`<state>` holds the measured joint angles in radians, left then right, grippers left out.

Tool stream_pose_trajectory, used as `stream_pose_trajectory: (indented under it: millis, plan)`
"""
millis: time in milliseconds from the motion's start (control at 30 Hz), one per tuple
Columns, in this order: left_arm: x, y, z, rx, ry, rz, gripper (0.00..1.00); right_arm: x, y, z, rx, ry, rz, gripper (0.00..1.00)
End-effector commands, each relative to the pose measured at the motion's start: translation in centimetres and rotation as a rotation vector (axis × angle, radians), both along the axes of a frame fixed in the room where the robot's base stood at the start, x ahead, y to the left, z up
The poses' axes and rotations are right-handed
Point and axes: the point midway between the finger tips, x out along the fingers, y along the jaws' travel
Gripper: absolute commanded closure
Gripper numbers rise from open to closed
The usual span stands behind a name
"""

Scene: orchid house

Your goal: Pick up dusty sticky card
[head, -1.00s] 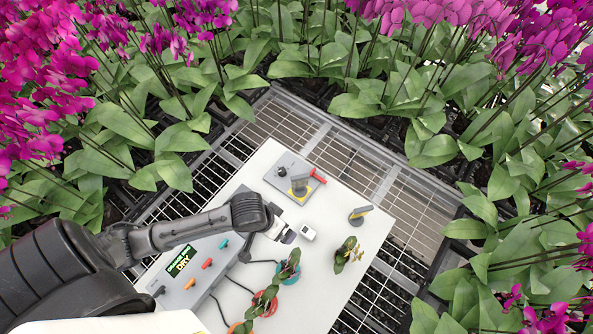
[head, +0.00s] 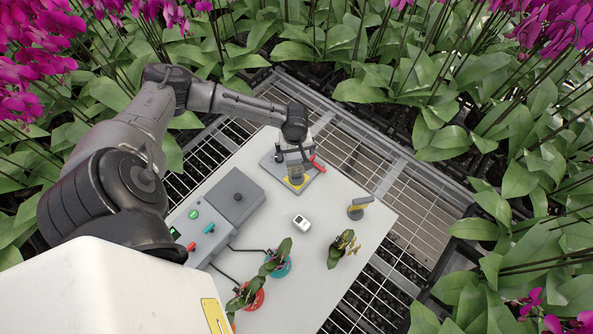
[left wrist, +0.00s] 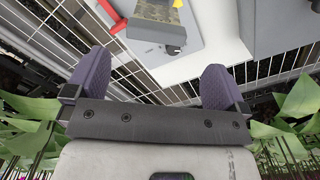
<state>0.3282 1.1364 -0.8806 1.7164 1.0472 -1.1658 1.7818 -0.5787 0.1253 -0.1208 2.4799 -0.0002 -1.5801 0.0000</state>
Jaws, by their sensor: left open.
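What looks like the dusty sticky card, a speckled grey-brown panel with yellow edging (head: 297,178), is at the grey station (head: 271,165) with a red handle (head: 317,164) at the back of the white table. In the left wrist view, the speckled panel (left wrist: 160,12) shows at the top, cut off by the frame edge. My left gripper (head: 293,160) is over this station, close to the card, and partly hides it. Its two purple fingers are wide apart in the left wrist view (left wrist: 156,68), with nothing between them. My right gripper is out of view.
A grey control box (head: 236,196) stands left on the white table (head: 325,290). A small white device (head: 301,221), a grey tool with a yellow handle (head: 356,209) and several small potted orchids stand nearby. Orchid foliage surrounds the mesh bench.

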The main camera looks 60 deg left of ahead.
Motion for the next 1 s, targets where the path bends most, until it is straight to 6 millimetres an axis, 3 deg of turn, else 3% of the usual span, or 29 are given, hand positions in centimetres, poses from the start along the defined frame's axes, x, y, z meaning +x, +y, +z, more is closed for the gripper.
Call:
stream_pose_trajectory:
  millis: [200, 467, 800, 1000]
  plan:
    - [0.0, 0.0, -2.9, 0.0, 0.0, 0.0, 0.0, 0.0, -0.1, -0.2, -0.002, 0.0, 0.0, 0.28]
    - [0.0, -0.1, -4.2, 0.001, 0.001, -0.003, 0.0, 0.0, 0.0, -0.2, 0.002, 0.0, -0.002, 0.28]
    - [0.3, -0.2, -8.2, 0.001, 0.0, -0.003, 0.0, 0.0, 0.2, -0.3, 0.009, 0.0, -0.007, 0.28]
    - [0.3, -0.2, -9.0, 0.001, 0.0, -0.004, 0.0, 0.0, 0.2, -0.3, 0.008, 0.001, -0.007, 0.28]
